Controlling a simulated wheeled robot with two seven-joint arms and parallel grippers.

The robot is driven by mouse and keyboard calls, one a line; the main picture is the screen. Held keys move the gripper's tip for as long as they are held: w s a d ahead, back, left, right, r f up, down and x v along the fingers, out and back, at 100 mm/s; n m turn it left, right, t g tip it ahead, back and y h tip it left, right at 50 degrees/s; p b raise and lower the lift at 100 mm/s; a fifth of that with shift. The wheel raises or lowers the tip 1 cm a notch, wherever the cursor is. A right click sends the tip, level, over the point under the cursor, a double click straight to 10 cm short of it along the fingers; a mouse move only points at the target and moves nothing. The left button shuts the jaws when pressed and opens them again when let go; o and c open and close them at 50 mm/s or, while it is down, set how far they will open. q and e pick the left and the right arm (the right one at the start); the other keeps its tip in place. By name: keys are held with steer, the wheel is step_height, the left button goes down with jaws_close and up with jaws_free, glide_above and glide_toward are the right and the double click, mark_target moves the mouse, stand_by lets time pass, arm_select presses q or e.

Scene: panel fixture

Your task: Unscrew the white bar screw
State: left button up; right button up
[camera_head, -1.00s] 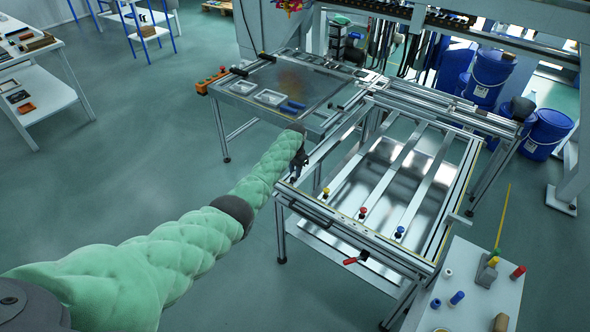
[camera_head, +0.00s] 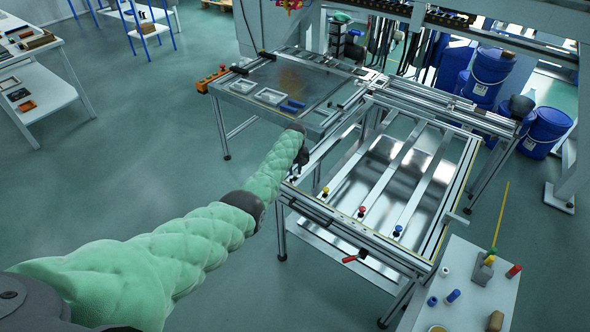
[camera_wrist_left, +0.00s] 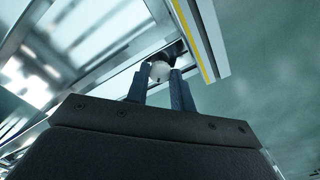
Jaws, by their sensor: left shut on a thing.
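In the head view my left gripper (camera_head: 297,172) is at the near left corner of the bar frame (camera_head: 325,216), and the white screw is hidden there. Along the same edge stand a yellow screw (camera_head: 325,191), a red screw (camera_head: 361,210) and a blue screw (camera_head: 398,230). My right gripper is not in view.
A flat panel table (camera_head: 320,85) adjoins the frame at the back. A red-handled part (camera_head: 349,259) sticks out below the near edge. A small white table (camera_head: 470,310) with several coloured parts stands at the right.

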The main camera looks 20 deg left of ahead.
arm_select(q)
steer(key=shift+r+n, duration=0.1)
steer(key=shift+n, duration=0.4)
steer(key=n, duration=0.2)
steer(key=shift+n, duration=1.3)
steer(key=n, duration=0.2)
steer(key=shift+w+n, duration=0.1)
steer(key=shift+n, duration=1.6)
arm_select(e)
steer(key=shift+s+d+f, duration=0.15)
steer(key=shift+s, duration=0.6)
arm_select(q)
steer(key=shift+n, duration=0.3)
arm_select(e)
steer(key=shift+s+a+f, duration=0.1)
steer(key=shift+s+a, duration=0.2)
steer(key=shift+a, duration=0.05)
